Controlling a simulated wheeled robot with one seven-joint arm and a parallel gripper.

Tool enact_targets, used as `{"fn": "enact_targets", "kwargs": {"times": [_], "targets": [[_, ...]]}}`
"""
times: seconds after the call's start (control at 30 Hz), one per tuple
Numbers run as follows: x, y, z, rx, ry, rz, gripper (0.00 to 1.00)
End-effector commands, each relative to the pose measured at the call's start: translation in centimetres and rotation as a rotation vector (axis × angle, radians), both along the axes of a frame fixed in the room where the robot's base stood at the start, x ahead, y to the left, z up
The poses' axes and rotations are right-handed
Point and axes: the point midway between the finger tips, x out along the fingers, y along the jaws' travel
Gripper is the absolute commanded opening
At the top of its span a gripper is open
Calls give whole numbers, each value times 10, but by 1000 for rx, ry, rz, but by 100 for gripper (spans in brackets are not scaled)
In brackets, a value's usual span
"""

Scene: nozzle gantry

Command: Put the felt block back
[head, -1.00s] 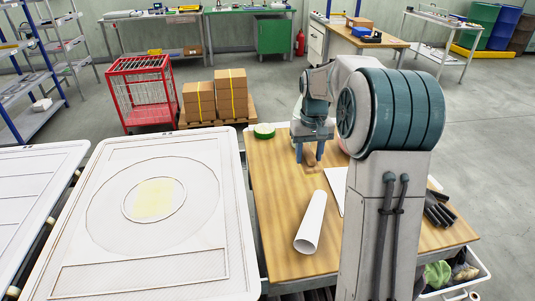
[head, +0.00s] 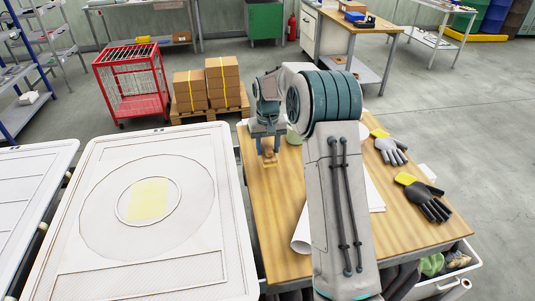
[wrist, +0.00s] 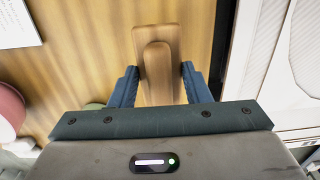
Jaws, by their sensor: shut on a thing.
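The felt block (wrist: 158,72) shows in the wrist view as a brown wooden body with a raised rounded grip; no felt face is visible. My gripper (wrist: 158,75) has its two blue fingers on either side of the block and is shut on it. In the head view the block (head: 269,155) is under my gripper (head: 269,147), near the left edge of the wooden table (head: 250,190). I cannot tell whether its underside touches the table.
A white panel (head: 85,215) with a round yellowish centre lies left of the table, across a narrow gap. A paper roll (head: 300,238) lies beside my arm. A pink round thing (wrist: 8,112) shows in the wrist view.

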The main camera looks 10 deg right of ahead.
Motion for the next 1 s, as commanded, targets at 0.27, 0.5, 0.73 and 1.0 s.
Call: {"fn": "enact_targets", "kwargs": {"times": [0.27,0.5,0.73,1.0], "targets": [[0,1,-33,0,3,1,25],[1,1,-41,0,-1,1,25],[0,0,-45,0,0,0,46],[0,0,-43,0,0,0,65]]}}
